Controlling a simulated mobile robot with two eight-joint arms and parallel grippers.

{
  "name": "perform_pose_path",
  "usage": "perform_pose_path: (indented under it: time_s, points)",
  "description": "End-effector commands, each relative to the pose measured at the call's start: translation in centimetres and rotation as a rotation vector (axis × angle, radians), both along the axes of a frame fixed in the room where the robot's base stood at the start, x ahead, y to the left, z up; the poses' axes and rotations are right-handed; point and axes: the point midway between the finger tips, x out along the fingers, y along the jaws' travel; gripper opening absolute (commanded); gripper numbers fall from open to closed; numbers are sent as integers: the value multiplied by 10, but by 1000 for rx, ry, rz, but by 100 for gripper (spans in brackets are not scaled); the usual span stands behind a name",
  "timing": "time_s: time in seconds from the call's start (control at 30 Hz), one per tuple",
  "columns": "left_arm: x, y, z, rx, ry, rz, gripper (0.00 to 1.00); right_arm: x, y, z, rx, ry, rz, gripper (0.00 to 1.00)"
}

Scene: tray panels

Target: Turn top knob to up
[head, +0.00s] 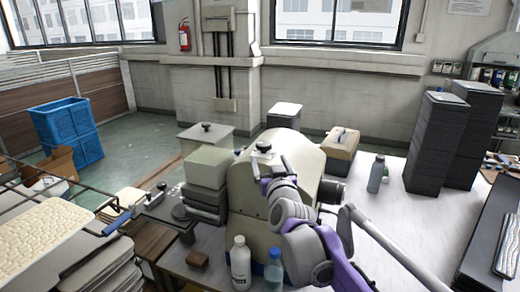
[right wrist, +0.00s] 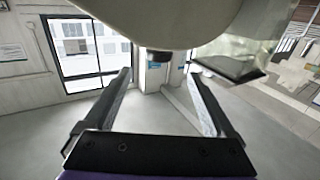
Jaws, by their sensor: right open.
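A rounded cream-coloured machine housing (head: 312,160) stands on the pale table in the head view, with a small dark knob (head: 263,147) on its top. My right gripper (head: 256,172) is in front of this housing, its purple wrist covering part of it. In the right wrist view my right gripper (right wrist: 160,76) has its two dark fingers spread apart with nothing between them. A pale curved surface (right wrist: 165,18) fills the top of that view, and a small dark round part (right wrist: 160,55) shows beneath it, just beyond the fingertips. Contact is not visible. My left gripper is not in view.
Bottles (head: 240,265) stand at the table's front, and another bottle (head: 376,175) stands to the right. Tall dark stacks (head: 435,145) rise at the right. A box with a dark knob (head: 206,127) is behind left.

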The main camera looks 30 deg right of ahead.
Motion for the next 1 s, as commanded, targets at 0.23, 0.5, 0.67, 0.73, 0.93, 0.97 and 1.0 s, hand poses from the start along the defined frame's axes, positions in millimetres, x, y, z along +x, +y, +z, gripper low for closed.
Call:
perform_pose_path:
  time_s: [0.23, 0.5, 0.67, 0.73, 0.93, 0.97, 1.0]
  points:
    - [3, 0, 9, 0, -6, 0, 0, 29, -11, 3, -2, -3, -2, 89]
    - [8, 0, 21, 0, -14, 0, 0, 74, -27, 4, -1, -3, -1, 89]
    - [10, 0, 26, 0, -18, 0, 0, 92, -33, 3, -1, -3, -1, 89]
    - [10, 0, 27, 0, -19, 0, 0, 96, -35, 2, -1, -2, -1, 89]
    - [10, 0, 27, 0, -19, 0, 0, 101, -37, 1, -1, -2, -1, 89]
    - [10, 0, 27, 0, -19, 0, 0, 101, -37, 1, -1, -2, -1, 89]
    - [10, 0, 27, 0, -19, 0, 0, 101, -37, 1, 0, -1, -1, 89]
